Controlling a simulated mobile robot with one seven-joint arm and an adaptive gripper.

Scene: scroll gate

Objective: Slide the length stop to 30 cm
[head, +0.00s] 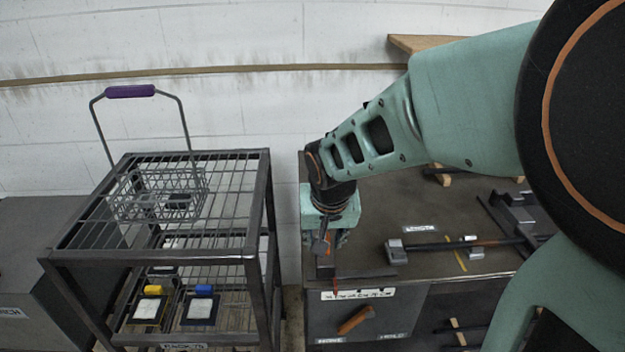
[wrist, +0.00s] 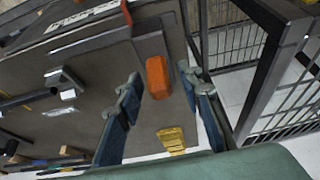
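My gripper (head: 325,235) is low over the near left corner of the dark bench. In the wrist view, my gripper (wrist: 163,77) is open, with an orange block (wrist: 157,77), apparently the length stop's grip, between its fingers. I see no finger clearly touching it. The orange part also shows under my gripper in the head view (head: 320,247). A white scale strip (head: 362,293) runs along the bench's front edge, with a thin red pointer (head: 335,288) near its left end. The scale's figures are too small to read. A yellow block (wrist: 171,138) lies nearer the wrist camera.
An orange lever (head: 355,320) sits on the bench front below the scale. A bar with a grey end block (head: 395,250) lies on the bench to the right. A wire rack (head: 250,255) with a purple-handled basket (head: 130,91) stands close on the left.

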